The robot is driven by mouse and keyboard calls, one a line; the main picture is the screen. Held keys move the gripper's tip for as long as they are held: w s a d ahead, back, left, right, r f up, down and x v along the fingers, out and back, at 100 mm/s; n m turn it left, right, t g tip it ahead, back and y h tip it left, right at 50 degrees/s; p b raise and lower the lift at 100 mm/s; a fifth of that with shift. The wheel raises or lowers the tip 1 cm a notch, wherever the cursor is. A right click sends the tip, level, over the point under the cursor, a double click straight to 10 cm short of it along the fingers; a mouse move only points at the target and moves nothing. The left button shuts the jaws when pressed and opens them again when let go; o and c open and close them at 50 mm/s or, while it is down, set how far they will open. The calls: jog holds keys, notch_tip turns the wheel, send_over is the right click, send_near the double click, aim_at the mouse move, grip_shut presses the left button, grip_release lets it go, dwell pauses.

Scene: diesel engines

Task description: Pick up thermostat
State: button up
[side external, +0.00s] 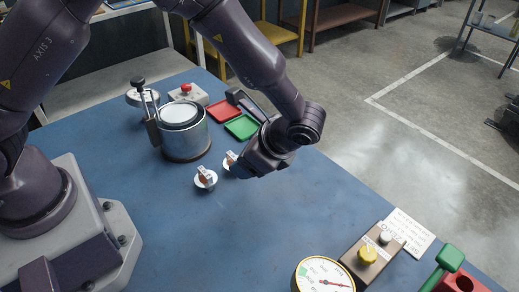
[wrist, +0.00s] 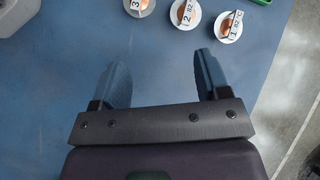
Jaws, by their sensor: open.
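Three thermostats lie in a row on the blue table, each a pale round disc with a copper-coloured middle and a numbered tag. In the wrist view they are thermostat 3 (wrist: 139,7), thermostat 2 (wrist: 187,14) and thermostat 1 (wrist: 230,27), along the top edge. In the side view two thermostats show, one (side external: 205,179) clear on the table and one (side external: 230,160) beside my gripper (side external: 262,158); the third is hidden there. My gripper is open and empty, its two fingers (wrist: 164,60) apart with bare table between them, short of the discs.
A metal pot (side external: 185,138) stands left of the thermostats. Behind are a red tray (side external: 223,111), a green tray (side external: 242,127) and a red-button box (side external: 187,93). A gauge (side external: 324,276) and a yellow-knob box (side external: 372,252) are at front right. The middle table is clear.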

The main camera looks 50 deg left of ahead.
jog(key=w+f+m+y, duration=0.1)
jog(key=f, duration=0.2)
jog(key=w+d+f+m+t+y, duration=0.1)
jog(key=f+m, duration=0.1)
jog(key=w+d+f+m+t+y, duration=0.1)
jog(key=f+m, duration=0.1)
jog(key=f, duration=0.1)
jog(key=shift+f, duration=0.35)
jog(key=shift+w+d+f+m+t+y, duration=0.2)
jog(key=shift+w+f+m+t+y, duration=0.1)
jog(key=shift+w+f+m+y, duration=0.3)
jog(key=shift+m+t+y, duration=0.4)
jog(key=shift+t+y, duration=0.1)
jog(key=shift+t, duration=0.4)
jog(key=w+r, duration=0.2)
jog(key=w, duration=0.1)
jog(key=shift+w+d+r, duration=0.15)
jog(key=shift+w+r, duration=0.15)
jog(key=shift+r, duration=0.1)
jog(key=shift+a+r, duration=0.1)
jog(key=shift+a, duration=0.25)
jog(key=x, duration=0.6)
jog(key=shift+a, duration=0.3)
jog(key=shift+x, duration=2.95)
jog(key=shift+w+d, duration=0.1)
jog(key=c, duration=0.7)
